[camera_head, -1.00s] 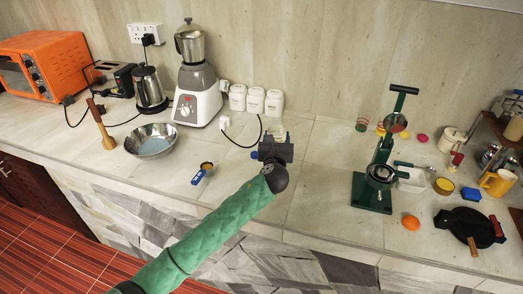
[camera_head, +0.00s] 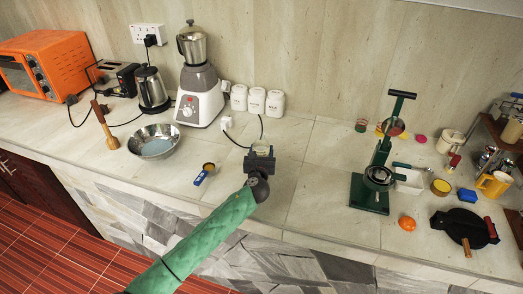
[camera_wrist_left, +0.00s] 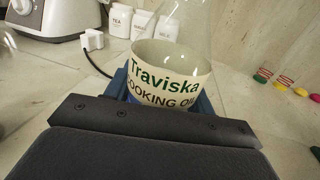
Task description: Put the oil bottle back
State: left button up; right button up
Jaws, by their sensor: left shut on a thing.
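The oil bottle (camera_wrist_left: 168,75) is clear, with a pale label reading "Traviska cooking oil", and stands roughly upright in the left wrist view. My left gripper (camera_head: 260,160) is shut around it low down, with the blue fingers at its sides. In the head view only a little of the clear bottle (camera_head: 262,147) shows above the gripper, over the middle of the counter. I cannot tell whether its base touches the counter. My right gripper is not in view.
Several white canisters (camera_head: 257,101) stand behind the bottle, with a blender (camera_head: 199,95) to their left. A steel bowl (camera_head: 153,142) and a blue-handled tool (camera_head: 204,174) lie left. A green press (camera_head: 375,180) stands right. The counter between gripper and press is clear.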

pick_arm(q)
jog(key=shift+f, duration=0.15)
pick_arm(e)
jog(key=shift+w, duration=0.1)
pick_arm(q)
jog(key=o, duration=1)
jog(key=shift+o, duration=0.2)
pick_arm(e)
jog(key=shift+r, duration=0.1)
pick_arm(q)
jog(key=shift+s, duration=0.25)
jog(key=s+b, duration=0.1)
jog(key=s, duration=0.2)
jog(key=s+b, duration=0.1)
jog(key=s, duration=0.3)
jog(key=s+a+b, duration=0.1)
jog(key=s, duration=0.2)
jog(key=shift+s, duration=0.75)
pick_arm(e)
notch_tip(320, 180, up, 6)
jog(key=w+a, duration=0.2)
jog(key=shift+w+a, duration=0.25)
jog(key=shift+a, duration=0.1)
